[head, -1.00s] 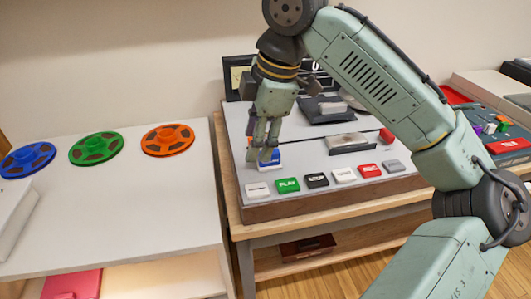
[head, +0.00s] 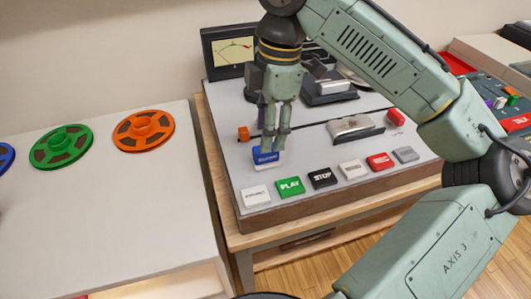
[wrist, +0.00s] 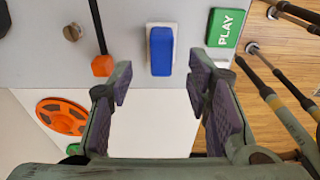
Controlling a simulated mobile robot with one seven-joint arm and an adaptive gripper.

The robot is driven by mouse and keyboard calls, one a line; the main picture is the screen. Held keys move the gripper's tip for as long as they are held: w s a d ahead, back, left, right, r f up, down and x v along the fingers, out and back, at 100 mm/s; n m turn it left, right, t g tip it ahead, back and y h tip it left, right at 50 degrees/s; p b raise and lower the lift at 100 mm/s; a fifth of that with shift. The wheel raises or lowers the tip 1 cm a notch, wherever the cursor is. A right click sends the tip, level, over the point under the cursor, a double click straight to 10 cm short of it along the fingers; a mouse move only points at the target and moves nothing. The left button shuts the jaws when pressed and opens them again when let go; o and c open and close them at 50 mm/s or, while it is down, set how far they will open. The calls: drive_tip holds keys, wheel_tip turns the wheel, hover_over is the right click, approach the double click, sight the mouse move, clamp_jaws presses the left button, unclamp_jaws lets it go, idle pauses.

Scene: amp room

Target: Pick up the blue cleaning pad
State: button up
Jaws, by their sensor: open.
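The blue cleaning pad (head: 267,156) sits near the front left of the tape machine's grey top, behind the row of push buttons. In the wrist view the pad (wrist: 160,50) is a blue block on a white base, just ahead of my fingertips and roughly centred between them. My gripper (head: 272,142) points down over the pad, open and empty. In the wrist view its two dark-padded fingers (wrist: 158,78) stand apart with nothing between them. The fingers hide a little of the pad in the head view; I cannot tell the exact height gap.
A green PLAY button (head: 290,187) and several other buttons line the machine's front edge. An orange knob (head: 243,134) stands left of the pad, also in the wrist view (wrist: 103,66). A silver head block (head: 355,127) lies to the right. An orange reel (head: 143,131) rests on the left white table.

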sight(266, 155)
wheel_tip(266, 155, down, 5)
drive_tip(key=shift+s+a+f, duration=0.15)
drive_tip(key=shift+f, duration=0.05)
drive_tip(key=shift+c, duration=0.6)
clamp_jaws()
